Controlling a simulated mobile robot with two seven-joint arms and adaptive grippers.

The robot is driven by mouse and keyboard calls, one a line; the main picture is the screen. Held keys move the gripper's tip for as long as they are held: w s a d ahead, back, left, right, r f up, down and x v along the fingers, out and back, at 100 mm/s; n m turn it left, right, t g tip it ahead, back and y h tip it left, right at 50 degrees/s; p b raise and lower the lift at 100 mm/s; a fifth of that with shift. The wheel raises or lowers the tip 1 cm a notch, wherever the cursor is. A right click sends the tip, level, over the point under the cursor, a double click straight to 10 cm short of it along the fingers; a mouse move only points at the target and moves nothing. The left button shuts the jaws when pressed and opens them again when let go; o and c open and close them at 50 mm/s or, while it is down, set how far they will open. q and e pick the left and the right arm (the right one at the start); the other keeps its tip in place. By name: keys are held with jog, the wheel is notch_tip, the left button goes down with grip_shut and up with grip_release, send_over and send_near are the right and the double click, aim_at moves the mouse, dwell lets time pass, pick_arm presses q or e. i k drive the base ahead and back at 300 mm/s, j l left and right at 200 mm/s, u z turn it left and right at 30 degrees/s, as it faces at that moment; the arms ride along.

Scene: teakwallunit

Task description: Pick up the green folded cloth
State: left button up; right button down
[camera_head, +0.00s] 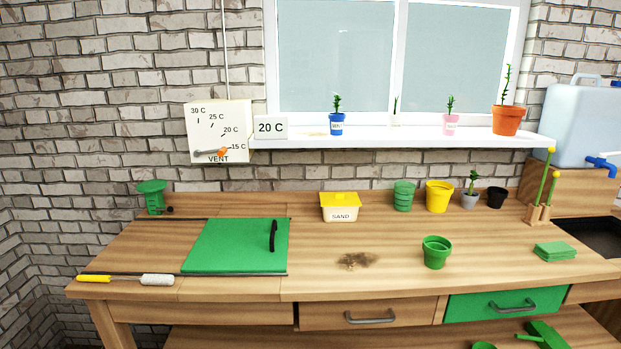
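The green folded cloth (555,251) lies flat on the wooden workbench (330,283), near its right end and left of the dark sink. It looks like a small stack of folded layers. Nothing touches it or covers it. Neither of my grippers shows in the head view.
A green pot (436,252) stands left of the cloth. Wooden holders with yellow-tipped green sticks (541,190) stand behind it. A dark sink (592,236) is to the right. A green drawer front (507,301) is below. The bench between pot and cloth is clear.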

aim_at(553, 251)
jog(key=z, duration=1.4)
